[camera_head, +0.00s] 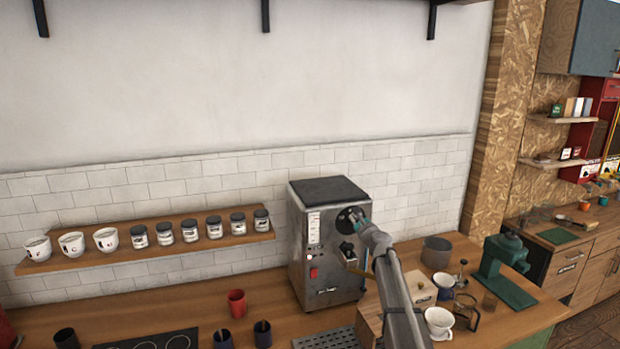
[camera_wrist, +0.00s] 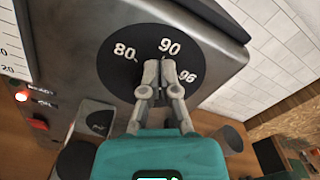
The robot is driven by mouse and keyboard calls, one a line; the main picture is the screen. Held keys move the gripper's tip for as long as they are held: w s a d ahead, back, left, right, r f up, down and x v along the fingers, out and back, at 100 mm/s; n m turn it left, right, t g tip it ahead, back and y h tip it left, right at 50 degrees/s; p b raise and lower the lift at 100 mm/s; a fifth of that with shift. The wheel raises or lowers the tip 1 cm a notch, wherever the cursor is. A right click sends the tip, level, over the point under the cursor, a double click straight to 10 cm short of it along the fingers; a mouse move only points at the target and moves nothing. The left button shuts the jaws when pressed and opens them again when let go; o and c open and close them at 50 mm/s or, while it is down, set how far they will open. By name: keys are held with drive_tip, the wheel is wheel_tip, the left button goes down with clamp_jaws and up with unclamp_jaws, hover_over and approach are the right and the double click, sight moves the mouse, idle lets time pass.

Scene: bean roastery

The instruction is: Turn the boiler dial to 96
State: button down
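The boiler dial (camera_wrist: 118,70) is a round black plate on the front of the steel boiler machine (camera_head: 310,268). It carries white marks 80, 90 and 96 in the wrist view. It also shows in the head view (camera_head: 345,222), partly behind my arm. My gripper (camera_wrist: 160,70) is at the middle of the dial, its two grey fingers close together and pointing just below the 90 mark. The fingers appear shut on the dial's knob, which they hide; any pointer is hidden too. The 96 mark lies to the right of the fingertips.
A lit red indicator (camera_wrist: 21,96) and a red switch (camera_wrist: 39,124) sit left of the dial. A wooden shelf (camera_head: 150,250) with cups and jars runs along the wall at left. A white dripper cup (camera_head: 439,322) and a green grinder (camera_head: 503,268) stand to the right.

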drive_tip(key=shift+r+p, duration=0.4)
idle(0.3)
drive_tip(key=v, duration=0.6)
idle(0.7)
drive_tip(key=shift+f, duration=0.1)
drive_tip(key=shift+s+a+f+b, duration=0.55)
drive_tip(key=shift+s+a+b, duration=0.1)
drive_tip(key=shift+s+a, duration=0.1)
drive_tip(key=shift+w, duration=0.15)
idle(0.5)
drive_tip(key=shift+x, duration=3.45)
